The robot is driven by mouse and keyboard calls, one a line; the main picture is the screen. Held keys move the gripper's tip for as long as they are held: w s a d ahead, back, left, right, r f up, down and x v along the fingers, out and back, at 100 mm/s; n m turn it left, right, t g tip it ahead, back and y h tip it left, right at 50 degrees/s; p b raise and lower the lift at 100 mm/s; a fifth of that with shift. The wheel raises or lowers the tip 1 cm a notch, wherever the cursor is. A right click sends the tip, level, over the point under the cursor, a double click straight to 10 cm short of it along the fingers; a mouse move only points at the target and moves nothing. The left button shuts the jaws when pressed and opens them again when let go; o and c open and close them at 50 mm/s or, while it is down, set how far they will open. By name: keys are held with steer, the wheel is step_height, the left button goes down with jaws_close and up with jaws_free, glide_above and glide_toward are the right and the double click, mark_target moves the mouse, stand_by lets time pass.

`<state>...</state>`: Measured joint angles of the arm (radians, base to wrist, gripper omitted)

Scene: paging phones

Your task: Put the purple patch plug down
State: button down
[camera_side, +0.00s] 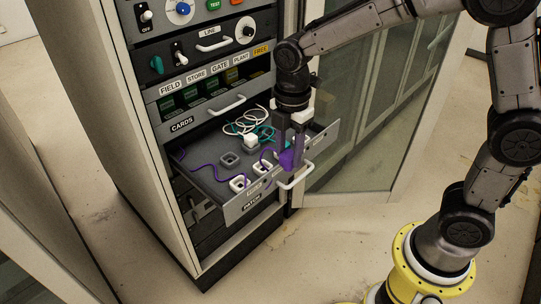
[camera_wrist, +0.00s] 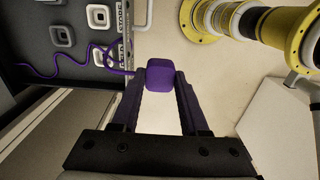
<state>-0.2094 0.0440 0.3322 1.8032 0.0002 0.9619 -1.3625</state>
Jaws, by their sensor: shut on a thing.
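The purple patch plug (camera_wrist: 160,74) is a purple block with a purple cord that runs back over the drawer. My gripper (camera_wrist: 159,88) is shut on the plug, which sits between its fingertips. In the side view my gripper (camera_side: 291,150) points down over the front edge of the open patch drawer (camera_side: 212,184), with the purple plug (camera_side: 287,160) at its tips. The drawer holds several square sockets, among them a white one (camera_side: 239,183) and a grey one (camera_side: 229,159). The wrist view also shows a white socket (camera_wrist: 97,16). Whether the plug touches anything below is unclear.
A white plug (camera_side: 249,141) and coiled white and teal cords (camera_side: 240,125) lie at the drawer's back. The drawer has a white handle (camera_side: 297,178) in front. A glass cabinet door (camera_side: 370,150) stands open to the right. The cabinet panel with labelled cards (camera_side: 205,90) rises behind.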

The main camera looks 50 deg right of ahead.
steer(key=d, duration=0.5)
steer(key=w+f, duration=0.3)
steer(key=w, duration=0.1)
steer(key=w+f, duration=0.3)
steer(key=w, duration=0.2)
steer(key=w+f, duration=0.3)
steer(key=w, duration=0.1)
steer(key=shift+w+f, duration=0.2)
steer(key=shift+f, duration=1.45)
steer(key=shift+f, duration=0.25)
steer(key=shift+c, duration=2.1)
jaws_free()
